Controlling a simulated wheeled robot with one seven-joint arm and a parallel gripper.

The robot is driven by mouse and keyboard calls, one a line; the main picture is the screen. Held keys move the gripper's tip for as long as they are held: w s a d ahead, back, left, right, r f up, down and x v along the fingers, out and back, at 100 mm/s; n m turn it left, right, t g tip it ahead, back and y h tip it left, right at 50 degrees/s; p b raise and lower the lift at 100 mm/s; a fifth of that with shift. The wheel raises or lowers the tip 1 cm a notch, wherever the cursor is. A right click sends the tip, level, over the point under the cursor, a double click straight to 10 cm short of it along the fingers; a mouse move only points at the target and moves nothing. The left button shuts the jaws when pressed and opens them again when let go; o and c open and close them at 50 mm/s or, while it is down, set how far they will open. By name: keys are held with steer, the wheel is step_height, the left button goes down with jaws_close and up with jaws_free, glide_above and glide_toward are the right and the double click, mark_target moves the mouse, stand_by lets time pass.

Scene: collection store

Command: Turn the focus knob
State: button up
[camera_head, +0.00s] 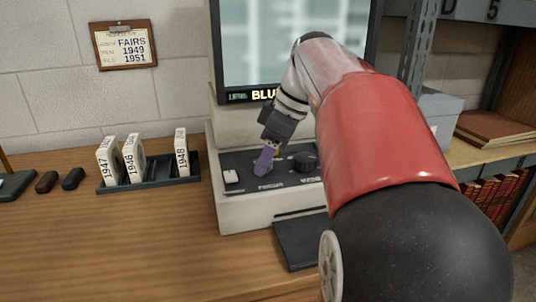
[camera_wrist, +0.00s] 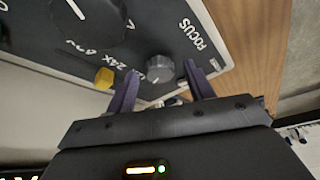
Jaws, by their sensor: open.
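The focus knob (camera_wrist: 160,67) is a small grey round knob with a pale pointer line, beside the word FOCUS on the dark control panel (camera_wrist: 215,55). My gripper (camera_wrist: 161,74) is open, with one purple finger to each side of the knob in the wrist view. I cannot tell whether the fingers touch it or how deep they reach. In the head view my gripper (camera_head: 265,160) is low over the reader's front panel (camera_head: 240,160), and the focus knob is hidden behind it.
A large black knob (camera_wrist: 88,20) marked 24X and a yellow button (camera_wrist: 104,77) are close by. The screen (camera_head: 290,45) rises behind. A rack (camera_head: 150,185) with labelled boxes stands left on the desk.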

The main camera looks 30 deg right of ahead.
steer(key=v, duration=0.7)
steer(key=shift+r, duration=0.4)
steer(key=shift+s+d, duration=0.1)
